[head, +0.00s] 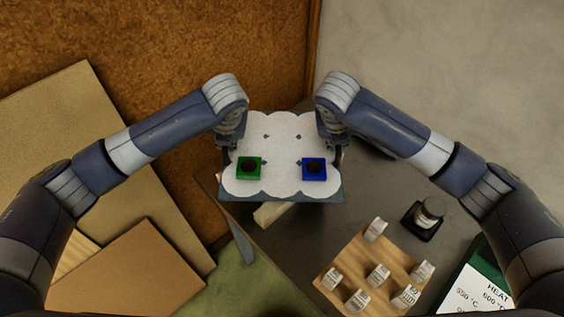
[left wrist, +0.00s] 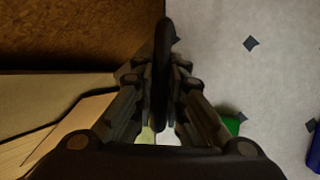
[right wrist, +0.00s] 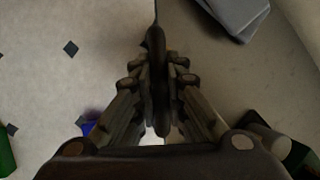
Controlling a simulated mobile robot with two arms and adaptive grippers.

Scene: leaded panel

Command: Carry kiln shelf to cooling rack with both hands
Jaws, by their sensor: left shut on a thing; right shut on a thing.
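The kiln shelf (head: 271,150) is a pale, scalloped slab with small dark diamond marks and a grey-blue edge. My left gripper (head: 231,146) is shut on a dark handle at the shelf's left side. My right gripper (head: 333,146) is shut at its right side. The wrist views show fingers closed around dark upright handles, with the shelf surface beside them (left wrist: 265,80) (right wrist: 55,90). I cannot make out a cooling rack.
A dark table (head: 290,240) lies below, with a pale wooden block (head: 270,213) partly under the shelf. A wooden board (head: 352,277) holds several pale labelled pieces. A lidded jar (head: 430,211) and a green-framed HEAT sign (head: 480,292) stand right. Boards (head: 95,150) lean at left.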

